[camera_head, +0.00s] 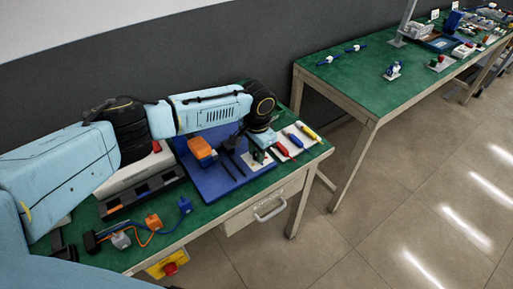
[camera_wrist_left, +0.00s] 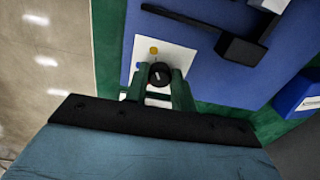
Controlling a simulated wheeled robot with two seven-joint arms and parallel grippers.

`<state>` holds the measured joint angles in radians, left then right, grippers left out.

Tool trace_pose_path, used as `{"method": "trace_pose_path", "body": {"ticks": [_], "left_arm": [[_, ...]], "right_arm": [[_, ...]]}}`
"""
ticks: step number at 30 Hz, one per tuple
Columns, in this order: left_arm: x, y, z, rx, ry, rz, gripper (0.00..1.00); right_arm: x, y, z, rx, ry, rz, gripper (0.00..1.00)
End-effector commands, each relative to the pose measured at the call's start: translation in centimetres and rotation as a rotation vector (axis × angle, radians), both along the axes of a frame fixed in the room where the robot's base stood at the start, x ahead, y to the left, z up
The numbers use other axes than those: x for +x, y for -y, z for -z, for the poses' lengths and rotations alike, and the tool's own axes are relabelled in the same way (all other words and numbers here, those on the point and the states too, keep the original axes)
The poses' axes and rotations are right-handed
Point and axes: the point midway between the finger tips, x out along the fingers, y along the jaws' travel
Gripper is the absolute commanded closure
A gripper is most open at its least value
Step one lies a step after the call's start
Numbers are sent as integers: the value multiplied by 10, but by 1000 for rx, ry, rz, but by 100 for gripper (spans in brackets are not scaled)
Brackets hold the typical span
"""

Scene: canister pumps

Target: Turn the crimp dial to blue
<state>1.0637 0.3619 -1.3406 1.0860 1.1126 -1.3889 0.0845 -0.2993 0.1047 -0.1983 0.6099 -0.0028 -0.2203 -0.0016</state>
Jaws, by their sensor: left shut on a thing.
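The crimp dial (camera_wrist_left: 159,74) is a small black round knob with a pale pointer mark. It sits on a white plate (camera_wrist_left: 178,60) fixed to a blue board (camera_wrist_left: 210,72). An orange-yellow dot (camera_wrist_left: 153,50) shows on the plate beyond the dial. In the head view, my left gripper (camera_head: 259,157) is low over the near right part of the blue board, and the dial is mostly hidden there. My right gripper is not in view.
A black crimping arm (camera_wrist_left: 243,45) stands on the board beside the plate. Red and yellow tools (camera_head: 295,141) lie on a white mat to the right. Blue and orange connectors (camera_head: 153,222) lie at the front left. A second green table (camera_head: 350,78) stands behind right.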

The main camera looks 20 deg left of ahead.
Motion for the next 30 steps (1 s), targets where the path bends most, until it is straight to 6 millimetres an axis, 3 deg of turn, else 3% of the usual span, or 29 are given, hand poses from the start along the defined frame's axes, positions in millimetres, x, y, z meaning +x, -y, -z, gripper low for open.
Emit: {"method": "trace_pose_path", "body": {"ticks": [9, 18, 30], "left_arm": [[-2, 2, -4, -1, -5, -253, 98], [-2, 2, -3, 0, -5, -538, 98], [0, 3, -2, 0, -2, -836, 98]], "right_arm": [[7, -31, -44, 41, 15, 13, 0], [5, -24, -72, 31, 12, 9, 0], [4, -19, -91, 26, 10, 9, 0]]}}
